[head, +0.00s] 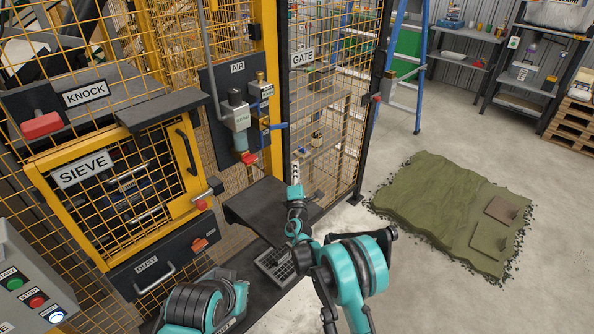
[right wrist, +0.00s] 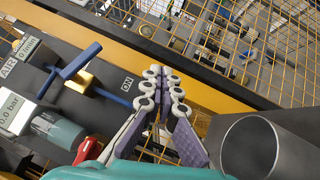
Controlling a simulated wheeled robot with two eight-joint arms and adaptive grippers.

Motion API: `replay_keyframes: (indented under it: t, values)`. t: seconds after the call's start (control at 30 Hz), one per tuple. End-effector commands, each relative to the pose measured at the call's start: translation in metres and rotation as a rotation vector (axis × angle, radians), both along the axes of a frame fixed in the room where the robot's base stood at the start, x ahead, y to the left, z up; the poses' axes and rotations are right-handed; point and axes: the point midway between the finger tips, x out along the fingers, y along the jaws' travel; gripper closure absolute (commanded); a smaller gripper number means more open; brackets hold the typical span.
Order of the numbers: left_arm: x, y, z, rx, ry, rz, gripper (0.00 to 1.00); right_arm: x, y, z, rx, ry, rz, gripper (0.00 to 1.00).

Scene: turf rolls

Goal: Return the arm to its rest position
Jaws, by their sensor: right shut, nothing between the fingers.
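My right arm (head: 352,275), teal and dark grey, reaches up from the bottom centre of the head view. Its gripper (head: 295,172) is in front of the black air panel and the gate post, pointing away from me. In the right wrist view the gripper's fingers (right wrist: 163,80) are together and empty, close to the yellow frame beside the blue valve handle (right wrist: 75,65). I cannot tell whether they touch anything. Part of another teal arm link of mine shows at the bottom left; my left gripper is out of view.
The air panel (head: 227,112) carries a regulator, blue valve handles and a red knob. A black shelf (head: 262,208) lies below the gripper. The sieve door (head: 120,185) is at left, the mesh gate (head: 325,110) behind. A green turf mat (head: 420,200) lies on open floor at right.

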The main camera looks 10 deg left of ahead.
Motion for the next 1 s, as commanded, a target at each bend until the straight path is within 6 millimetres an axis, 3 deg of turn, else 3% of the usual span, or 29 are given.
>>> replay_keyframes:
  t: [0.23, 0.67, 0.77, 0.87, 1.0]
  values:
    - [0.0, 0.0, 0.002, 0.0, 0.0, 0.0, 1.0, -0.006, -0.004, -0.008, 0.0, 0.0, 0.001, 1.0]
    - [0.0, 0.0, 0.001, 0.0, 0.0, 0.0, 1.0, -0.006, -0.009, -0.003, 0.01, 0.003, -0.006, 1.0]
    - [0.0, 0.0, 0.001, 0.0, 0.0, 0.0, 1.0, -0.005, -0.027, 0.018, 0.06, 0.017, -0.036, 1.0]
    - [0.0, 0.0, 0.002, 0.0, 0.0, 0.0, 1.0, -0.007, -0.065, 0.053, 0.159, 0.047, -0.098, 1.0]
    - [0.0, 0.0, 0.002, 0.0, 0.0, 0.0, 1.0, -0.024, -0.134, 0.105, 0.345, 0.113, -0.215, 1.0]
